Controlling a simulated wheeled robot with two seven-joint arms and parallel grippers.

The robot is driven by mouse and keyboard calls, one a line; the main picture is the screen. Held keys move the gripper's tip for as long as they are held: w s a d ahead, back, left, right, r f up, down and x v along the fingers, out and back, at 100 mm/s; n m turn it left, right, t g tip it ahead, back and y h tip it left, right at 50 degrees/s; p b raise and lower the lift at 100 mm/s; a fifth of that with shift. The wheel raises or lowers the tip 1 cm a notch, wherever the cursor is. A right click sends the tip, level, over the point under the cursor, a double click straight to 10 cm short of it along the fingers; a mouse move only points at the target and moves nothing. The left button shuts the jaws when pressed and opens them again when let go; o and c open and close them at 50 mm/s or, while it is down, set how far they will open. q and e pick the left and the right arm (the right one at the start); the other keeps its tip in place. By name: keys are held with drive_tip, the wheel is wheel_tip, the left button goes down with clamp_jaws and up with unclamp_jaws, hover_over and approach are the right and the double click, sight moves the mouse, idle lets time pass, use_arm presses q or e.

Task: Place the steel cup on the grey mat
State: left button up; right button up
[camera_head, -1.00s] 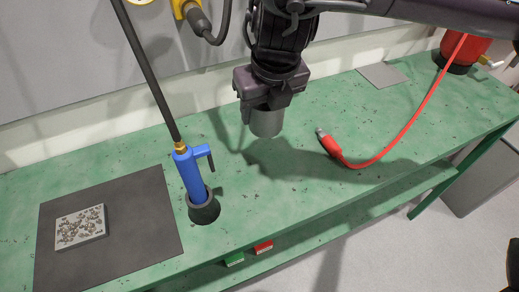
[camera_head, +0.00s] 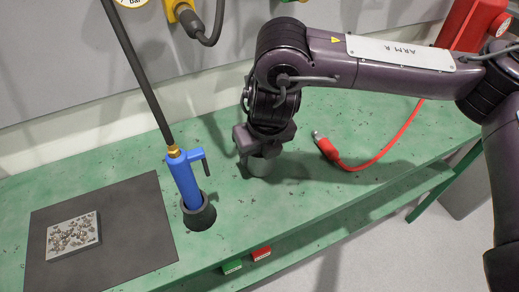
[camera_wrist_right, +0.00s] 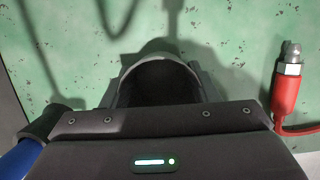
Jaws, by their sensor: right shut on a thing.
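The steel cup (camera_head: 259,167) is a plain grey cylinder in the fingers of my right gripper (camera_head: 256,153). It hangs mouth up, low over the green bench right of the blue tool; I cannot tell whether its base touches the bench. In the right wrist view the cup's rim (camera_wrist_right: 160,58) and dark inside show between the fingers. A large dark grey mat (camera_head: 140,215) lies at the left of the bench. A smaller grey mat at the back right is hidden behind my right arm now. My left gripper is not in view.
A blue tool (camera_head: 184,180) on a black hose stands in a dark holder (camera_head: 201,216) between cup and large mat. A tray of metal bits (camera_head: 73,235) lies on that mat. A red connector (camera_head: 327,149) with its cable lies right of the cup.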

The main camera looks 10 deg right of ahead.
drive_tip(key=shift+f, duration=0.15)
drive_tip(key=o, duration=1)
